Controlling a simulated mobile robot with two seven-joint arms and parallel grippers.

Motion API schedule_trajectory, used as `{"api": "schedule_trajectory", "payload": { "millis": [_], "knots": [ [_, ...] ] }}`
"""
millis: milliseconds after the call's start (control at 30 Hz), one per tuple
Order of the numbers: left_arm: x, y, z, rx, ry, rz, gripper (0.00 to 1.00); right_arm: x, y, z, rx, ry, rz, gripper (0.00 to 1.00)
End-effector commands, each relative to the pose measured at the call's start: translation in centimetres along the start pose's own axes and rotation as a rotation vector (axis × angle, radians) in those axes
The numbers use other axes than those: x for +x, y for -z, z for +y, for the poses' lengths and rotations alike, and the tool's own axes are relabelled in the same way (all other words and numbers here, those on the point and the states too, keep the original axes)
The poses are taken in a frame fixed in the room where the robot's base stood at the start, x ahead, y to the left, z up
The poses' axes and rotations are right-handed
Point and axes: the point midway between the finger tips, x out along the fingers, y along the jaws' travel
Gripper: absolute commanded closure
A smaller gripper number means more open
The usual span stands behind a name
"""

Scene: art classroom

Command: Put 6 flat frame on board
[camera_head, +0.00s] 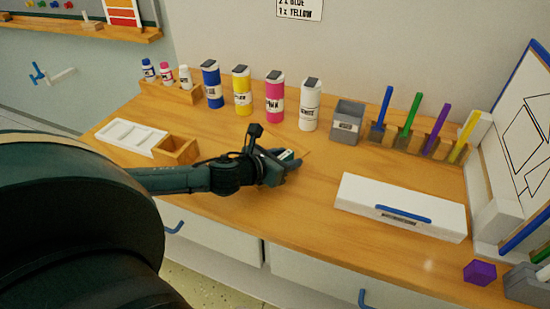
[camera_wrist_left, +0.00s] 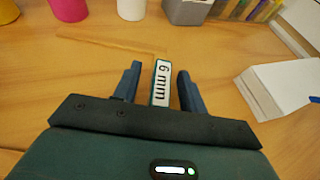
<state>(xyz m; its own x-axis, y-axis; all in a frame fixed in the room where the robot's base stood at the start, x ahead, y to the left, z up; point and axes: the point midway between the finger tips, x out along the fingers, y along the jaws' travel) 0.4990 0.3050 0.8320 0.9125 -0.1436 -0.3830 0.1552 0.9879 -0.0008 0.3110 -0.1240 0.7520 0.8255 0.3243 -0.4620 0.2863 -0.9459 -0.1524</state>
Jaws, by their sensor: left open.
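A small block with a white "6 mm" label (camera_wrist_left: 161,82) lies between the two fingers of my left gripper (camera_wrist_left: 159,70) in the left wrist view. The fingers are apart, with a gap on either side of the block. In the head view my left gripper (camera_head: 283,168) is low over the middle of the table, and its hand partly hides the labelled block (camera_head: 286,155). A thin flat wooden piece shows just beyond the fingers. A white board with black lines and a blue edge (camera_head: 532,140) leans at the right. My right gripper is not in view.
A white box with a blue handle (camera_head: 400,205) is right of the gripper. Paint bottles (camera_head: 275,98), a grey cup (camera_head: 347,122) and a marker holder (camera_head: 415,140) line the back. A white palette tray (camera_head: 130,136) is left. A purple block (camera_head: 480,272) sits front right.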

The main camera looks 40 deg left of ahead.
Motion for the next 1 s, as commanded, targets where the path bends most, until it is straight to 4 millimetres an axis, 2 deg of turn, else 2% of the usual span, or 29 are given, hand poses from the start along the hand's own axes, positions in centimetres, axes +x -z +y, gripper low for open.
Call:
{"api": "schedule_trajectory", "payload": {
  "millis": [100,367,867,1000],
  "knots": [
    [1.10,-0.02,-0.01,0.000,0.000,-0.001,0.58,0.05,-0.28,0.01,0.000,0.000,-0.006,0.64],
    [1.27,0.04,-0.03,0.001,0.001,0.001,0.58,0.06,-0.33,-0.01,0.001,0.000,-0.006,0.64],
    [1.24,0.04,0.00,0.001,0.000,0.000,0.99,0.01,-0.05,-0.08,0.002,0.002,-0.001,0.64],
    [1.24,0.00,0.00,0.002,0.000,0.000,1.00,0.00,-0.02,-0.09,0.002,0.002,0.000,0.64]
  ]
}}
